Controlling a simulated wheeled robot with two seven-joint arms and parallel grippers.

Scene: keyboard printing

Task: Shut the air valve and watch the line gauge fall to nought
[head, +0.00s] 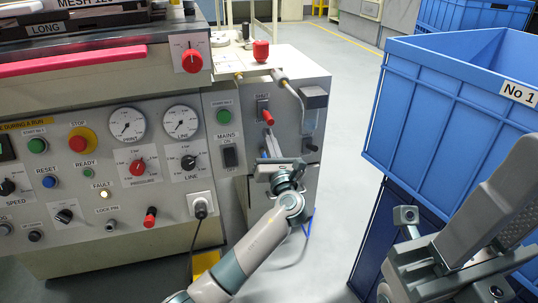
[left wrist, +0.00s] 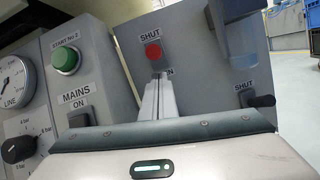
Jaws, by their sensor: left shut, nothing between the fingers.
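A red-knobbed lever (head: 268,117) sits under a SHUT label on the grey side cabinet; in the left wrist view the red knob (left wrist: 153,52) is just beyond my fingertips. A black handle (head: 311,148) at the cabinet's right, also in the left wrist view (left wrist: 262,101), has its own SHUT label. The LINE gauge (head: 182,122) is on the front panel; its needle is too small to read surely. My left gripper (head: 268,147) is shut and empty, just below the red knob; contact is unclear. My right gripper (head: 447,237) is at lower right, its jaw opening unclear.
The control panel left of the cabinet holds a PRINT gauge (head: 127,124), a MAINS switch (head: 230,157) and several buttons and knobs. A blue crate (head: 430,115) stands at the right, close to my right arm. Grey floor lies between cabinet and crate.

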